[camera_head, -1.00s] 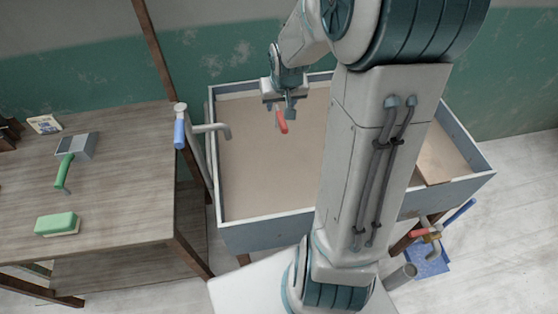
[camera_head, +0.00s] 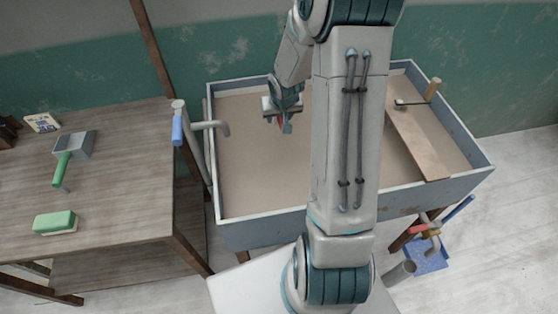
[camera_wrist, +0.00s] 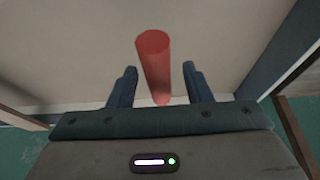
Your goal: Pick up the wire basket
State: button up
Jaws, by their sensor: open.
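No wire basket can be made out in either view. My gripper (camera_head: 285,125) is over the left part of the large grey trough (camera_head: 265,222), pointing down. In the wrist view my gripper (camera_wrist: 159,72) is open, with its two dark fingers apart. A red cylinder (camera_wrist: 153,60), like a handle, stands between and beyond the fingers, with a visible gap on each side. What the red piece belongs to is hidden. My arm hides the middle of the trough.
A wooden board (camera_head: 415,140) lies across the trough's right part, with a wooden-handled tool (camera_head: 432,90) near its far end. A pipe tap (camera_head: 212,126) stands at the trough's left edge. The left table (camera_head: 120,150) holds a green-handled tool (camera_head: 62,168) and a green block (camera_head: 55,222).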

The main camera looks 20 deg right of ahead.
jog(key=shift+c, duration=0.4)
grip_shut()
jog(key=shift+w+r, duration=0.1)
